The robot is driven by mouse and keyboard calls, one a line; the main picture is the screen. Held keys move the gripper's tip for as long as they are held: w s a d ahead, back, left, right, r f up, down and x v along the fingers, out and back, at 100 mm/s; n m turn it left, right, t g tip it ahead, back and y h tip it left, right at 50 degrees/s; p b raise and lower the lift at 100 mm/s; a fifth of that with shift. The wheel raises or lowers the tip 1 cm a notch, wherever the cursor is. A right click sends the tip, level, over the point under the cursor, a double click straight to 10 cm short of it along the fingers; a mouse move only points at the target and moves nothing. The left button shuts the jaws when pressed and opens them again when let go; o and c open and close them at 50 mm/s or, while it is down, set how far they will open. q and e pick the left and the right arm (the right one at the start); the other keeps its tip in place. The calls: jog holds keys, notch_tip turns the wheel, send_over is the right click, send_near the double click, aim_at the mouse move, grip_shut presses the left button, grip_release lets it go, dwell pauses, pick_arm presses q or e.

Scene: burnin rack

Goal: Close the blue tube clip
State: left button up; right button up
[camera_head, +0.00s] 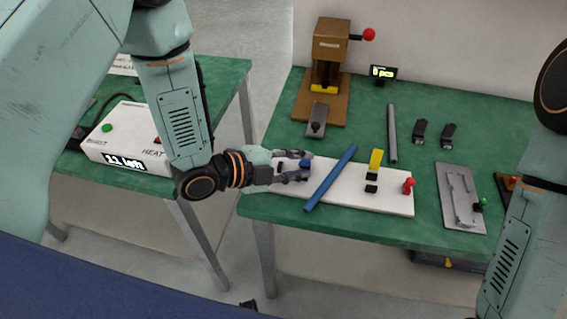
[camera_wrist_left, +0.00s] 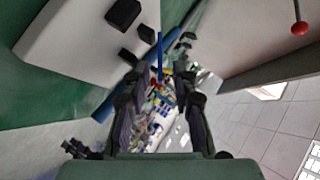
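The blue clip (camera_head: 305,163) shows as a small blue patch at my left gripper's fingers, on the left part of the white board (camera_head: 340,194). In the left wrist view a thin blue strip (camera_wrist_left: 160,55), likely its flap, stands up beyond the fingertips. Black blocks (camera_wrist_left: 123,13) sit on the board there. My left gripper (camera_head: 303,167) is open, its fingers apart around the clip area; I cannot tell whether they touch it. It also shows in the left wrist view (camera_wrist_left: 160,88). The clip's base is partly hidden. My right gripper is out of view.
A blue tube (camera_head: 331,178) lies across the board, just right of the gripper. A yellow clip (camera_head: 376,160) stands up with black blocks, near a red knob (camera_head: 409,186).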

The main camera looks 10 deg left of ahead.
pick_arm(q)
jog(key=shift+v, duration=3.35)
